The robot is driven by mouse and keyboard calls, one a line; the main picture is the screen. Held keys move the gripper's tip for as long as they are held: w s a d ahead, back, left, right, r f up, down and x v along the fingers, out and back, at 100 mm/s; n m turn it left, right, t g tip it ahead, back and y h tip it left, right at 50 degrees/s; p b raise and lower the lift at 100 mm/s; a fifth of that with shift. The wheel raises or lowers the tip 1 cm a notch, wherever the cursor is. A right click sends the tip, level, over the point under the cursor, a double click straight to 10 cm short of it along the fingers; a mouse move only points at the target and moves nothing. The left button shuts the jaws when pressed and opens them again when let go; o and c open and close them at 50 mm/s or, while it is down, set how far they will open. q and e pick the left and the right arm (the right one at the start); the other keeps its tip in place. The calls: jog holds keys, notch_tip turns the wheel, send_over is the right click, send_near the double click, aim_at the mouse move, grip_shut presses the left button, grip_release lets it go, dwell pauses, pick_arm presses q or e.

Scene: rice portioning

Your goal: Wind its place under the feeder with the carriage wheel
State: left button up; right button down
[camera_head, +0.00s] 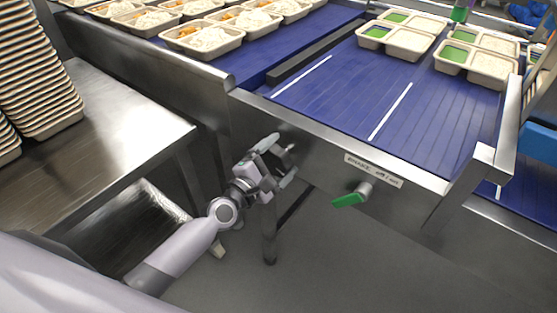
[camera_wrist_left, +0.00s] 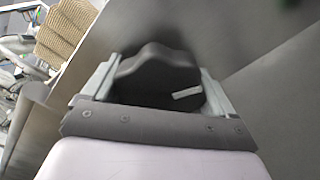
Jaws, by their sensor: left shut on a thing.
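My left gripper (camera_head: 286,163) is at the steel front panel of the conveyor, left of the brake label. In the left wrist view, it is shut on a dark, lobed carriage wheel (camera_wrist_left: 152,72) with a white mark on it. The wheel sits between the two fingers. In the head view the gripper largely hides the wheel. Trays with green compartments (camera_head: 410,43) stand on the blue belt (camera_head: 350,105), which has white lines across it. I cannot make out the feeder. My right gripper is not in view.
A green brake handle (camera_head: 350,200) sticks out below the brake label (camera_head: 373,170), right of my left gripper. Stacked empty trays (camera_head: 45,95) stand on a steel table (camera_head: 110,120) at left. Filled rice trays (camera_head: 203,38) line the far belt. A steel post (camera_head: 508,130) rises at right.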

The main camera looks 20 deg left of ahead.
aim_at(273, 165)
pick_arm(q)
jog(key=shift+d+n, duration=0.1)
jog(key=shift+n, duration=1.9)
jog(key=o, duration=0.8)
jog(key=shift+s, duration=0.1)
jog(key=shift+v, duration=3.55)
jog(key=shift+r, duration=0.1)
